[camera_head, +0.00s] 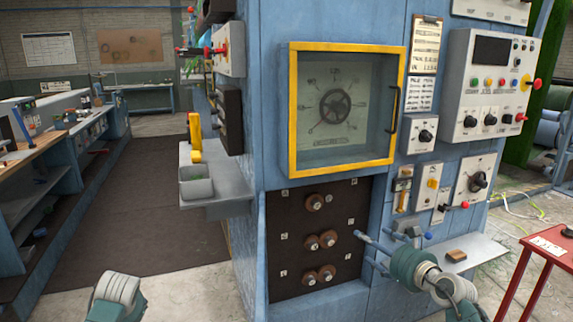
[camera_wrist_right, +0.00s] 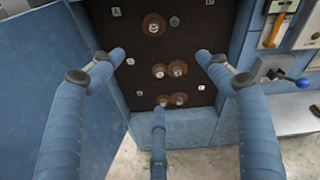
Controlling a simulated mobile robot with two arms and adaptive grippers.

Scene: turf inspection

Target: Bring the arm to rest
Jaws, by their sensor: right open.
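My right arm (camera_head: 425,275) reaches in from the lower right of the head view. Its gripper (camera_head: 370,246) is in front of the blue cabinet, beside the right edge of a dark panel (camera_head: 318,260). In the right wrist view the three blue fingers of this gripper (camera_wrist_right: 160,76) are spread apart with nothing between them. The dark panel (camera_wrist_right: 190,50) with several round brown knobs lies beyond the fingertips. I cannot tell the exact gap to the panel. Part of my left arm (camera_head: 115,292) shows at the bottom left of the head view; its gripper is out of view.
The blue cabinet carries a yellow-framed gauge window (camera_head: 293,110) and a switch box (camera_head: 490,85). A small grey shelf (camera_head: 480,249) holds a brown block (camera_head: 456,256) close to my right arm. A red table (camera_head: 545,248) stands at the right. A dark aisle floor (camera_head: 140,210) is open at left.

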